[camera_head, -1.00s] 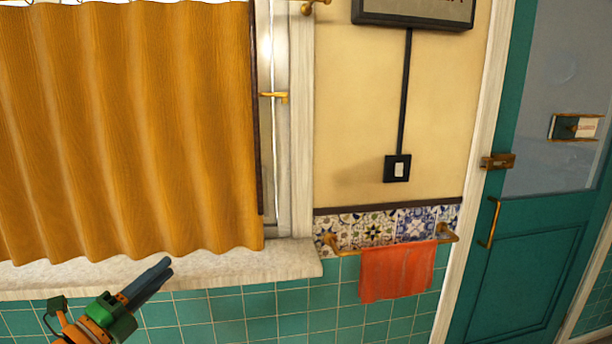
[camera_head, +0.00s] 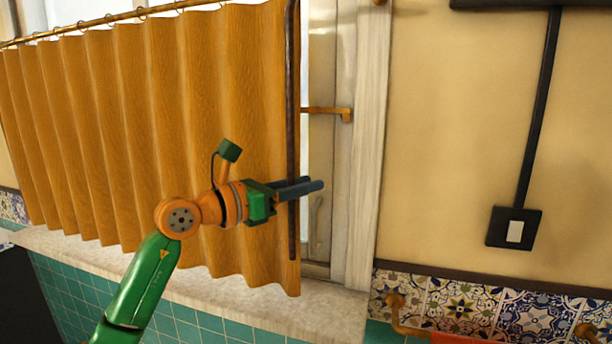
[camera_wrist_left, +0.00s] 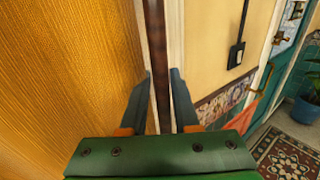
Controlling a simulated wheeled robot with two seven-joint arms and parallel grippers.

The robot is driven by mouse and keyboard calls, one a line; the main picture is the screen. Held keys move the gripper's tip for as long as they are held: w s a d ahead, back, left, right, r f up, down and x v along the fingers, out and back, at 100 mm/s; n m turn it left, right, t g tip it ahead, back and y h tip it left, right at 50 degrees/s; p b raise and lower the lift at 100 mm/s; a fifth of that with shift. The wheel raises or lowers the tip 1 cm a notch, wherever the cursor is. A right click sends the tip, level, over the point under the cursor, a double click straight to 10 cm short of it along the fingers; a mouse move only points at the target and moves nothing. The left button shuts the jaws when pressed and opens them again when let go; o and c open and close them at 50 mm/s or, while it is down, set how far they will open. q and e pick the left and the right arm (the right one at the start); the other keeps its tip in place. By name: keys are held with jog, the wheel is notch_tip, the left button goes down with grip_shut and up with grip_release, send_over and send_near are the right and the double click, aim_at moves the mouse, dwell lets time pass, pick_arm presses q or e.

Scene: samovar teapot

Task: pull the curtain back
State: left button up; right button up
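The orange-brown curtain (camera_head: 150,120) hangs in folds across the window, and its cloth fills the left of the left wrist view (camera_wrist_left: 60,70). A thin dark brown bar (camera_head: 292,90) runs down the curtain's right edge. My left gripper (camera_head: 314,185) is at the lower half of this bar. In the left wrist view the gripper (camera_wrist_left: 161,74) is open, one finger on each side of the bar (camera_wrist_left: 157,40). Gaps show between the bar and the fingers. My right gripper is not in view.
A curtain rail (camera_head: 80,24) with rings runs above. A brass window handle (camera_head: 335,112) sticks out right of the bar. The pale sill (camera_head: 320,305) lies below. A black switch (camera_head: 514,228) is on the wall to the right.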

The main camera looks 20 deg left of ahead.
pick_arm(q)
jog(key=shift+w+d+f, duration=0.15)
jog(key=shift+w+d, duration=0.05)
jog(key=shift+s+a, duration=0.15)
jog(key=shift+a, duration=0.05)
grip_shut()
dwell(1.0)
